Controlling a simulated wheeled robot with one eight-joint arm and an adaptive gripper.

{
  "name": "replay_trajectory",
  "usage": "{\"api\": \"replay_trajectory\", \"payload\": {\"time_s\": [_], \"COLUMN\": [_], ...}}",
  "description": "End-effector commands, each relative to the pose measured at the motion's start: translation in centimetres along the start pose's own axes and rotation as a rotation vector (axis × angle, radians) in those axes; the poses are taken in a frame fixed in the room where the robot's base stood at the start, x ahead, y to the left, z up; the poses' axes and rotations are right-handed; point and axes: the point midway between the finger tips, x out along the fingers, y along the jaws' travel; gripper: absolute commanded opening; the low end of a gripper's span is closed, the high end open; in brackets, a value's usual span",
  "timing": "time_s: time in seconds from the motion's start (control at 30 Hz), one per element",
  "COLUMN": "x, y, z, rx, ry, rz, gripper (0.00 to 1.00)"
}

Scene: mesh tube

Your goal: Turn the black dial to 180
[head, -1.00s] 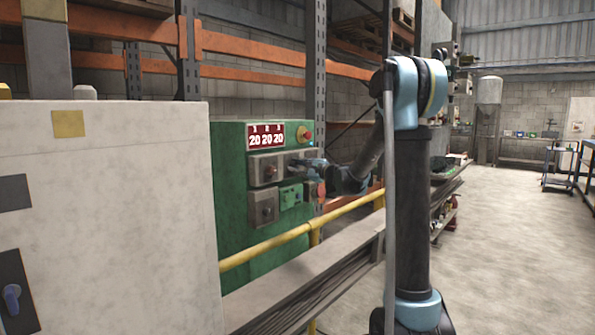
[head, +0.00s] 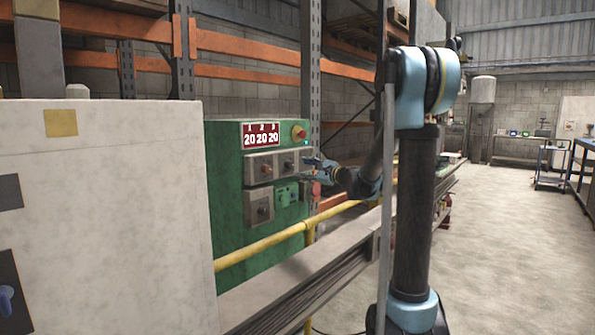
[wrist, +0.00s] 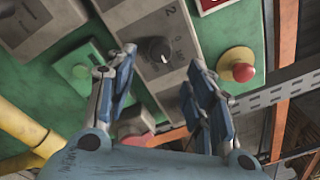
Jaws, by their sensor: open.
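The black dial (wrist: 160,50) is a round knob with a pale pointer mark, on a grey plate marked 2 in the wrist view. In the head view the black dial (head: 288,165) sits on the right grey box of the green panel (head: 226,190). Its exact setting is too small to read. My gripper (wrist: 162,60) is open and empty, with its two blue fingers on either side of the dial in the wrist view. In the head view my gripper (head: 309,168) is just right of the dial, apart from the panel.
A red display (head: 262,135) reads 20 20 20. A red button on a yellow base (head: 299,132) is above right of the dial. Other knobs (head: 265,169) and a green box (head: 286,195) are close by. A yellow rail (head: 262,247) crosses in front.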

Motion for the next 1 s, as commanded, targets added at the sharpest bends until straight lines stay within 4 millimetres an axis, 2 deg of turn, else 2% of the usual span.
{"api": "replay_trajectory", "payload": {"time_s": [0.1,0.3,0.77,0.87,1.0], "x": [-2.1,-4.0,-4.6,-5.1,-6.9], "y": [0.0,0.0,0.1,0.7,3.1], "z": [-0.1,-0.1,0.0,0.5,1.9], "rx": [0.0,0.0,-0.003,-0.033,-0.145], "ry": [0.002,0.001,0.001,0.006,0.024], "rz": [-0.001,0.0,0.003,0.025,0.11], "gripper": [0.48,0.48,0.48,0.48,0.48]}}
